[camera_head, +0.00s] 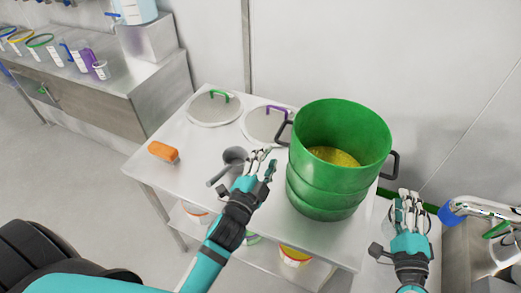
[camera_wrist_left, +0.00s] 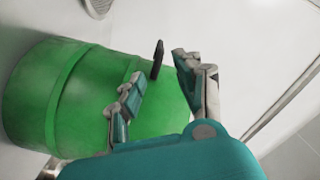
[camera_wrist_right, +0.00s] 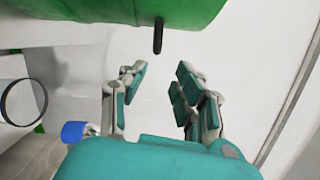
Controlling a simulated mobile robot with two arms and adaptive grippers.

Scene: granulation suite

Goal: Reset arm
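My left gripper (camera_head: 262,163) hangs over the steel table, between a grey scoop and a green drum. In the left wrist view its fingers (camera_wrist_left: 155,90) are apart with nothing between them, in front of the drum. My right gripper (camera_head: 408,203) is to the right of the drum, below its right handle. In the right wrist view its fingers (camera_wrist_right: 157,90) are spread and empty, with the drum's dark handle (camera_wrist_right: 158,36) just beyond. The green drum (camera_head: 330,188) stands upright on the table, open at the top, with yellow material (camera_head: 333,156) inside.
The steel table (camera_head: 190,155) also holds the grey scoop (camera_head: 235,156), an orange brush (camera_head: 163,151) and two round lids, with green (camera_head: 207,110) and purple (camera_head: 266,125) handles. Steel equipment with a blue-ended pipe (camera_head: 448,213) stands right. A counter (camera_head: 110,85) with several containers is at back left.

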